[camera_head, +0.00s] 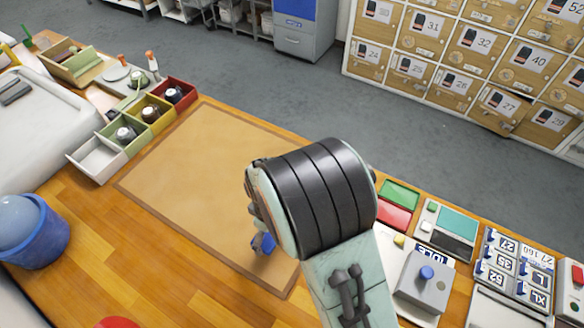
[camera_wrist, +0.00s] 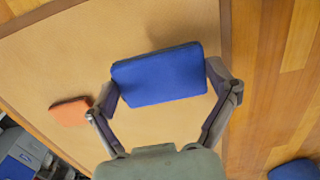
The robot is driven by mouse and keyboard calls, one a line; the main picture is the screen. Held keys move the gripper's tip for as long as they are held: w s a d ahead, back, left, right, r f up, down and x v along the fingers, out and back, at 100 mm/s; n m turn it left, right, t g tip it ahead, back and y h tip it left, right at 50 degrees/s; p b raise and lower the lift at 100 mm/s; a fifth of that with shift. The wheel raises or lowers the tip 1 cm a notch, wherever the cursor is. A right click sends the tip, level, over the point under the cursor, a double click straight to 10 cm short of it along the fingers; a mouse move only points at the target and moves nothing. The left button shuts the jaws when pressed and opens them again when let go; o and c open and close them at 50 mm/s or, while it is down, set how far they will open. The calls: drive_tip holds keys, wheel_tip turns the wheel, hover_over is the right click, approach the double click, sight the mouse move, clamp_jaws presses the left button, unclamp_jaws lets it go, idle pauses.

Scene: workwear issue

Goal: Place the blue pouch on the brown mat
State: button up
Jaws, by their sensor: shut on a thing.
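The blue pouch (camera_wrist: 160,76) is between the two fingers of my gripper (camera_wrist: 163,88) in the wrist view, and the fingers are shut on its two short sides. The brown mat (camera_head: 180,160) lies flat on the wooden table; the pouch shows over its tan surface in the wrist view (camera_wrist: 60,65). Whether the pouch touches the mat or hangs just above it, I cannot tell. In the head view my arm covers most of the gripper, and a small blue patch shows below it over the mat's near right part.
An orange block-like item (camera_wrist: 70,111) lies beside the left finger in the wrist view. A second blue item (camera_wrist: 295,170) is at the lower right corner. Coloured bins (camera_head: 150,112) line the mat's far left; a control box (camera_head: 424,282) stands right. The mat's left half is clear.

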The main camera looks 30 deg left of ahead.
sight(268, 236)
drive_tip(key=shift+w+a+f, duration=0.25)
drive_tip(key=shift+a+f, duration=0.1)
drive_tip(key=shift+f, duration=0.1)
drive_tip(key=shift+w+a+f, duration=0.2)
drive_tip(key=shift+a+f, duration=0.1)
drive_tip(key=shift+f, duration=0.15)
drive_tip(key=shift+w+a+f, duration=0.1)
drive_tip(key=shift+a+f, duration=0.05)
drive_tip(key=shift+f, duration=0.8)
drive_tip(key=shift+w+a+f, duration=0.1)
drive_tip(key=shift+f, duration=0.85)
drive_tip(key=shift+f, duration=0.1)
drive_tip(key=o, duration=1)
drive_tip(key=shift+c, duration=0.2)
